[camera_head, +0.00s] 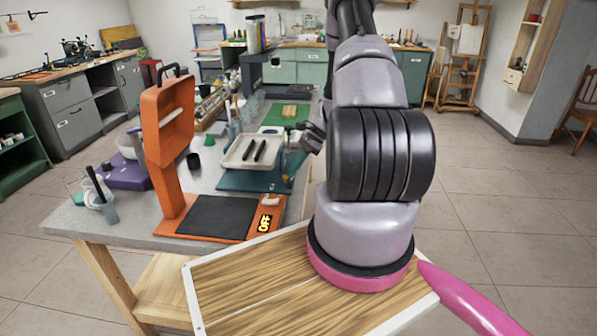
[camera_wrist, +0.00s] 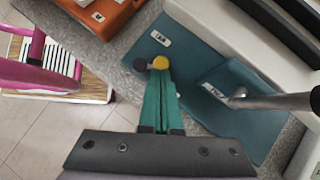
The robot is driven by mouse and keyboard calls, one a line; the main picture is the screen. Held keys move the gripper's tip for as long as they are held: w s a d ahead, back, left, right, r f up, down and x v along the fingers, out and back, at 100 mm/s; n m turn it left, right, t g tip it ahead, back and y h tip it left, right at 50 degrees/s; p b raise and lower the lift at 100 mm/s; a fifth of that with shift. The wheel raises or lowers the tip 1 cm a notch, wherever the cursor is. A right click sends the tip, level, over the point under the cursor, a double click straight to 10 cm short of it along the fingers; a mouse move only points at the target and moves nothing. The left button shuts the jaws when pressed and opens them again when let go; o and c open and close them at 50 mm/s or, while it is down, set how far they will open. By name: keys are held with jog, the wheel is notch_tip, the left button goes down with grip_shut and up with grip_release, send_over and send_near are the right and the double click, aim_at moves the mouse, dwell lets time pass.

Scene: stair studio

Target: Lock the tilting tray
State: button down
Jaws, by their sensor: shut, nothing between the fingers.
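The tilting tray is a pale tray (camera_head: 243,152) with dark bars lying in it, on a teal base (camera_head: 235,182) on the workbench. In the wrist view the teal base (camera_wrist: 195,55) lies beyond my fingers and the tray's pale edge (camera_wrist: 240,35) is at upper right. My gripper (camera_wrist: 157,76) is shut and empty, with its green fingers together over the base's edge. A yellow round piece (camera_wrist: 161,62) and a dark round piece (camera_wrist: 140,65) show at the fingertips; I cannot tell whether the fingers touch them. A metal rod (camera_wrist: 275,102) reaches a teal bracket with a label.
An orange device (camera_head: 178,120) with a dark pad and an "OFF" label stands left of the tray. A cup with tools (camera_head: 105,205) is at the bench's left end. Jars and tools crowd the bench behind. The tiled floor on the right is clear.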

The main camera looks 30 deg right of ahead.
jog(key=shift+w+a+n+g, duration=0.2)
jog(key=shift+n+g, duration=0.2)
jog(key=shift+n, duration=0.2)
jog(key=shift+w+a+n+g, duration=0.15)
jog(key=shift+n+g, duration=0.25)
jog(key=shift+n, duration=0.2)
jog(key=shift+a, duration=0.15)
jog(key=shift+w+a, duration=0.25)
jog(key=shift+a, duration=0.1)
jog(key=shift+s, duration=0.1)
jog(key=shift+s+d, duration=0.2)
jog(key=shift+s, duration=0.5)
jog(key=shift+d, duration=0.15)
